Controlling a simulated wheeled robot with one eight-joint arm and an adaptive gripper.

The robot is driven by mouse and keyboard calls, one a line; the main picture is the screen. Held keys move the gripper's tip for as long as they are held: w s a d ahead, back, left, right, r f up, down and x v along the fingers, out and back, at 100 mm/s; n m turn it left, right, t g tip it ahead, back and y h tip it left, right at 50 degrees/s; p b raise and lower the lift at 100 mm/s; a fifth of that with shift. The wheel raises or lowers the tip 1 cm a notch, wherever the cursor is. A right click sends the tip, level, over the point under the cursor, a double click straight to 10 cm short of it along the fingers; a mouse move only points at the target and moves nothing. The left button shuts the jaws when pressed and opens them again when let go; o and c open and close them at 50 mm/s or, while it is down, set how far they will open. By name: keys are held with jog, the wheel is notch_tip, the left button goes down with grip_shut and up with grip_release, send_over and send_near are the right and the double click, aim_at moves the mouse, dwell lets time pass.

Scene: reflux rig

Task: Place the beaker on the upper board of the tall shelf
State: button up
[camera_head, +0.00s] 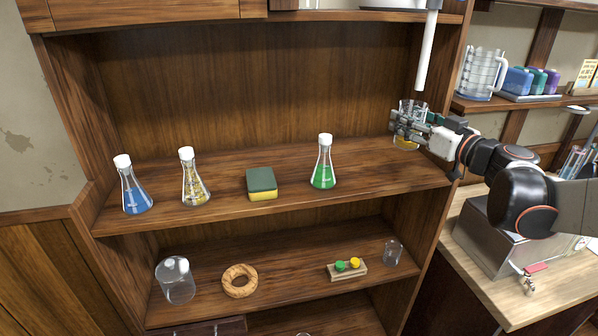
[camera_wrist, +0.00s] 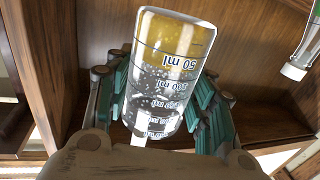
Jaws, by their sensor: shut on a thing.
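The beaker (camera_head: 406,143) is clear glass with graduation marks and some yellow liquid. In the wrist view the beaker (camera_wrist: 168,75) lies between the green-padded fingers. My gripper (camera_head: 410,127) is shut around it at the right end of the tall shelf. The fingers hide part of it in the head view. It looks upright there. The upper board (camera_head: 375,165) runs below it; I cannot tell whether the beaker's base touches the board.
On the upper board stand a green flask (camera_head: 324,168), a sponge (camera_head: 261,184), a yellow flask (camera_head: 194,182) and a blue flask (camera_head: 134,192). Bare board lies right of the green flask. A white tube (camera_head: 427,50) hangs above my gripper. The shelf's right side panel (camera_head: 428,240) is close by.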

jog(key=shift+w+d+r, duration=0.2)
jog(key=shift+d+r, duration=0.2)
jog(key=shift+r+m+h, duration=0.2)
jog(key=shift+m+h, duration=0.1)
jog(key=shift+h, duration=0.1)
jog(key=shift+a+r, duration=0.1)
jog(key=shift+a, duration=0.2)
jog(key=f+b, duration=0.2)
jog(key=f, duration=0.4)
jog(key=shift+d+f, duration=0.1)
jog(key=shift+d, duration=0.1)
jog(key=shift+f+b, duration=0.9)
jog(key=shift+f, duration=1)
jog(key=shift+f, duration=0.15)
jog(key=o, duration=1.2)
